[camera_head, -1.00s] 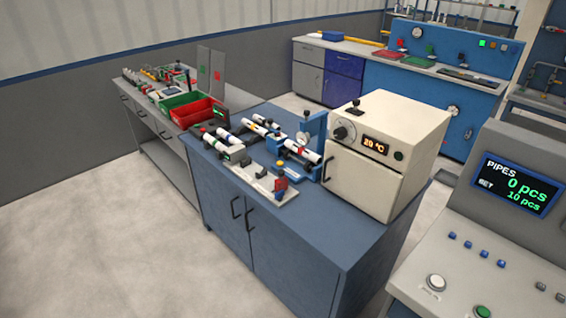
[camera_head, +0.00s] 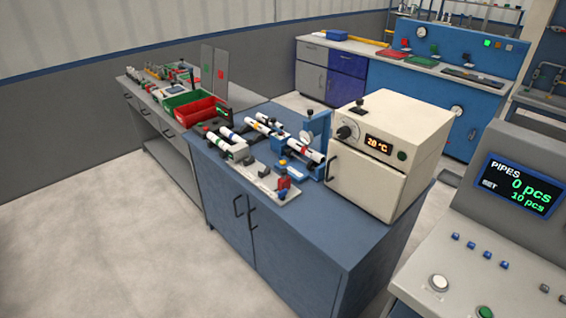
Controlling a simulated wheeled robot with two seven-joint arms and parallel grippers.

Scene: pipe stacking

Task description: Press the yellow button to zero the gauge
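A round white gauge (camera_head: 308,135) sits on a blue stand (camera_head: 316,122) on the blue workbench, left of the cream oven. A small yellow spot (camera_head: 283,162) shows on the low blue part in front of the gauge. It may be the yellow button, but it is too small to be sure. The gauge needle cannot be read. A white pipe (camera_head: 304,153) with coloured bands lies by the gauge stand. Neither of my grippers is in view.
The cream oven (camera_head: 367,184) stands on the blue workbench (camera_head: 352,236). A grey plate (camera_head: 257,181) with small parts lies near the front edge. Red (camera_head: 196,113) and green bins stand behind left. A console screen (camera_head: 520,186) reads 0 pcs. Pale floor is clear at front left.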

